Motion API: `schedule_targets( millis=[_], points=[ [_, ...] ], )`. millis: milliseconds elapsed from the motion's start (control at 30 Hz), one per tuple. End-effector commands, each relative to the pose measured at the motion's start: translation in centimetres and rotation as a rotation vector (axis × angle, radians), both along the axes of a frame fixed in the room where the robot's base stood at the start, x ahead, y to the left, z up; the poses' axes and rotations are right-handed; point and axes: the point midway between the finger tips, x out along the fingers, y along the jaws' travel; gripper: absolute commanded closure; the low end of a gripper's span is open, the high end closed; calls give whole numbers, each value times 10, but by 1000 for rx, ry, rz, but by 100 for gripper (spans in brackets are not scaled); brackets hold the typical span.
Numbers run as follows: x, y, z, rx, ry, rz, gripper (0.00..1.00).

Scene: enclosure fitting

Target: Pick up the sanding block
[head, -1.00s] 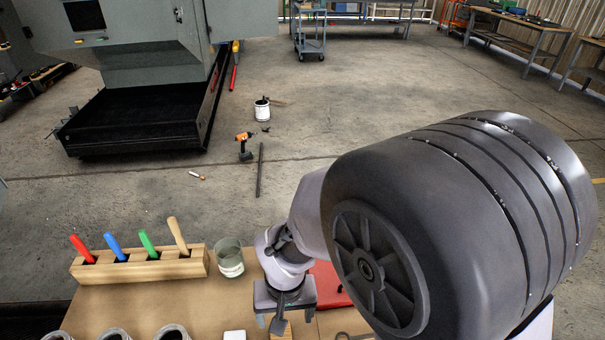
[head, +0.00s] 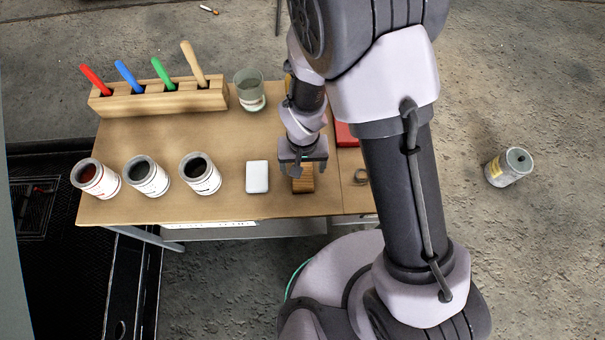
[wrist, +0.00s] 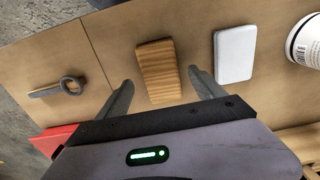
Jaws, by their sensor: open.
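The sanding block looks to be the brown, wood-grained block (head: 303,184) lying on the table, left of the red object. It also shows in the wrist view (wrist: 157,72). My gripper (head: 303,163) is open and empty just above the block, partly covering its far end in the head view. In the wrist view the two fingertips (wrist: 161,80) are spread apart, with the block's near end between them. I cannot tell the exact height of the fingertips above the table.
A white block (head: 257,176) lies just left of the brown block. A key-like grey tool (head: 361,177) and a red object (head: 346,135) lie to the right. Several open cans (head: 201,174), a glass jar (head: 250,91) and a wooden rack (head: 160,98) with coloured handles stand further left.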

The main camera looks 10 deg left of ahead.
Motion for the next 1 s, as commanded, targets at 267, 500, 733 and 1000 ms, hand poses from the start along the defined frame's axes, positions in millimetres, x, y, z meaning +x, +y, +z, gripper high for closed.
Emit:
schedule_targets(
  millis=[267, 500, 733, 1000],
  points=[
    [-1, 1, -34, 0, 0, 0, 22],
    [-1, 1, -33, 0, 0, 0, 53],
    [-1, 1, -33, 0, 0, 0, 88],
    [1, 1, -28, 0, 0, -1, 88]
  ],
)
